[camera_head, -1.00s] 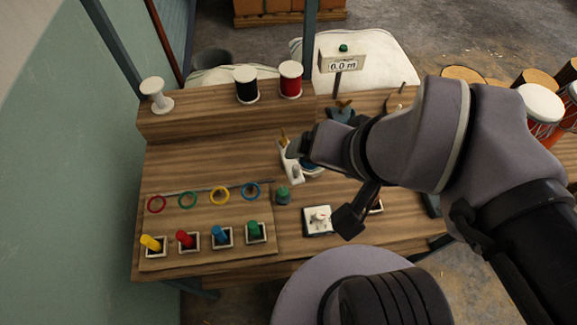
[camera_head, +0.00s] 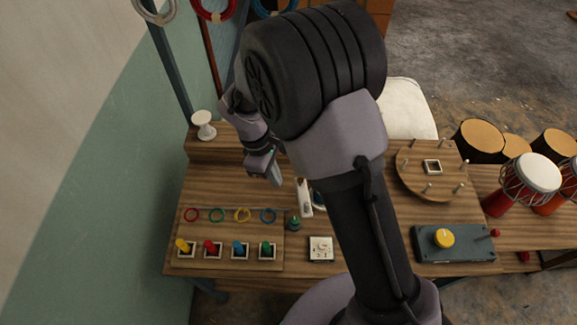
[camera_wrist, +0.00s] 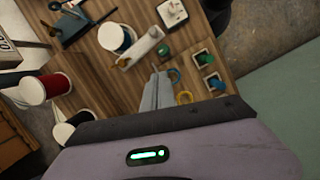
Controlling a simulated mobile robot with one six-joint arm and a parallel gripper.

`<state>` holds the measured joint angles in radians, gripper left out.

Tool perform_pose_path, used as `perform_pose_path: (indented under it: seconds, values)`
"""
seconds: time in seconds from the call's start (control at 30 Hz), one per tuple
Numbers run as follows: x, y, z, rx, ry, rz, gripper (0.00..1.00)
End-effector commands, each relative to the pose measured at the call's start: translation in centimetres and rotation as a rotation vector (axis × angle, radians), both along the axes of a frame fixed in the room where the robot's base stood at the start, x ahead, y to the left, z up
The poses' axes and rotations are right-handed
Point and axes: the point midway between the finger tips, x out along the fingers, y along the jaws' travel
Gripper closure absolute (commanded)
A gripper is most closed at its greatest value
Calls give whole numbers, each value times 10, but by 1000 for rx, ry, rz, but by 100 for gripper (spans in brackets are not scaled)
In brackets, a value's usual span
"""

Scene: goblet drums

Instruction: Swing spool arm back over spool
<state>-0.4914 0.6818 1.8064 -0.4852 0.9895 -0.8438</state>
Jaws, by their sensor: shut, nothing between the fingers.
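The spool (camera_wrist: 115,37) has a white top and a blue edge. In the head view only a sliver of it shows beside my arm. The white spool arm (camera_wrist: 141,47) lies close along the spool's side in the wrist view; it also shows in the head view (camera_head: 304,198). I cannot tell whether its tip overlaps the spool's rim. My gripper (camera_head: 265,170) is shut and empty, above the bench and left of the spool arm in the head view. Its grey fingers (camera_wrist: 157,92) are apart from the spool arm in the wrist view.
A green knob (camera_head: 294,223) and a white switch plate (camera_head: 320,249) are near the spool arm. Coloured pegs (camera_head: 239,247) stand at the front left. The round pegged board (camera_head: 432,170) is right.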

Motion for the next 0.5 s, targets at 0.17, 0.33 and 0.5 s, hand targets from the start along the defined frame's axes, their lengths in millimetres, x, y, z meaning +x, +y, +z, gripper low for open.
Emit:
perform_pose_path:
  seconds: [0.17, 0.33, 0.5]
  values:
    - [-4, -9, -40, -2, 4, -3, 100]
    - [-7, -18, -76, -1, 3, -5, 100]
    - [-14, -39, -87, 0, 1, -8, 100]
